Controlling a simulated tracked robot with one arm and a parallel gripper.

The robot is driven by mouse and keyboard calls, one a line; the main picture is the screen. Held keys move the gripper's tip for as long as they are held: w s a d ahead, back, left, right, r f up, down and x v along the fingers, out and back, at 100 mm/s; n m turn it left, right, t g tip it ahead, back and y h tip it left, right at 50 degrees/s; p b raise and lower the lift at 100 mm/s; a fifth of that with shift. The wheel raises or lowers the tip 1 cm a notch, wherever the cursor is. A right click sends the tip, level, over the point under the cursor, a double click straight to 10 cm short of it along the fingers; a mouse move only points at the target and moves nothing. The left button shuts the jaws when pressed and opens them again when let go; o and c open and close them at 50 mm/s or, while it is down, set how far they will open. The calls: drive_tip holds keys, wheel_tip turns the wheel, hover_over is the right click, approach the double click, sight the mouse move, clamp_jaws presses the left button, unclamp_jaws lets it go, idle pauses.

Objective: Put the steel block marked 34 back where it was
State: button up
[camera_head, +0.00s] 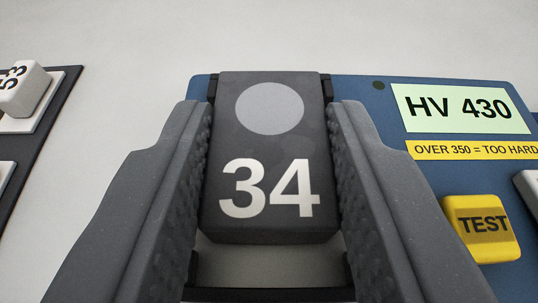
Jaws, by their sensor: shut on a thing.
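The steel block marked 34 (268,140) is dark grey, with a pale round spot above white digits on the face turned to me. My gripper (268,170) is shut on it, with one textured finger pressed against each side. Behind the block is a blue tester panel (405,120) with a display reading HV 430 (460,108). The block hides part of the panel, and I cannot tell whether it touches it.
A yellow strip (475,149) reads OVER 350 = TOO HARD. A yellow TEST button (482,229) sits below it. At the far left, a dark-edged rack (52,112) holds a pale block marked 53 (22,90) on a white square. The surface between is bare.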

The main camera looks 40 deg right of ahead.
drive_tip(key=o, duration=1.2)
drive_tip(key=shift+c, duration=0.2)
drive_tip(key=shift+f+b, duration=0.15)
drive_tip(key=shift+b, duration=1.05)
drive_tip(key=p+v, duration=0.6)
drive_tip(key=v, duration=0.8)
drive_tip(key=shift+w+a+r, duration=0.25)
drive_tip(key=shift+w, duration=0.1)
